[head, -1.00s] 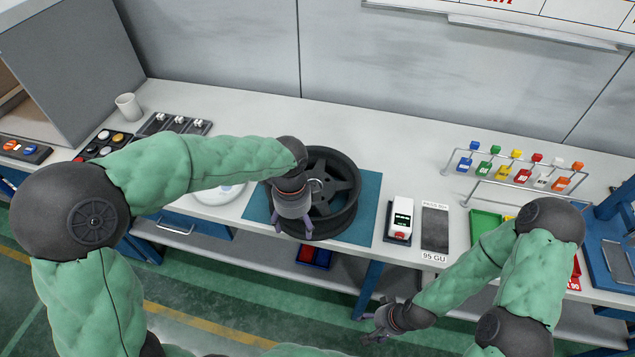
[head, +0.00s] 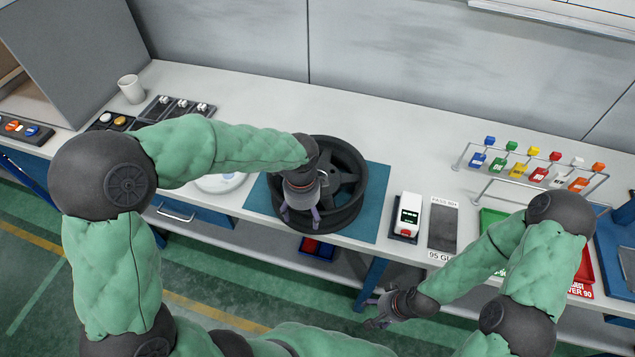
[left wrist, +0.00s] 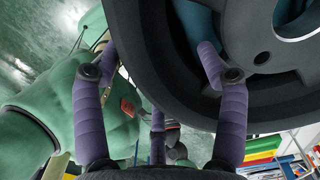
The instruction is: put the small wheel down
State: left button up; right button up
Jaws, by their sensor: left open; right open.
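The small wheel (head: 349,183) is a dark spoked rim lying flat on the teal mat (head: 378,205) on the bench. My left gripper (head: 301,217) is open at the wheel's near-left edge. In the left wrist view the wheel (left wrist: 270,95) fills the upper right, and the open purple fingers (left wrist: 155,65) stand with the rim's edge between them or close by; contact cannot be told. My right gripper (head: 374,311) is open and empty, low in front of the bench, away from the wheel.
Right of the mat are a small white gauge (head: 407,216) and a grey pad (head: 443,225). A rack with coloured tags (head: 535,172) stands further right, beside green and red trays. A white cup (head: 131,89) and black trays (head: 177,110) are at left. The bench behind the wheel is clear.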

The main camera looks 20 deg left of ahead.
aim_at(304, 221)
pick_arm(q)
jog(key=f, duration=0.2)
jog(key=f+b, duration=0.1)
jog(key=f, duration=0.1)
jog(key=shift+s+f, duration=0.2)
jog(key=shift+f, duration=0.15)
jog(key=shift+c, duration=0.3)
grip_shut()
jog(key=shift+w+r, duration=0.15)
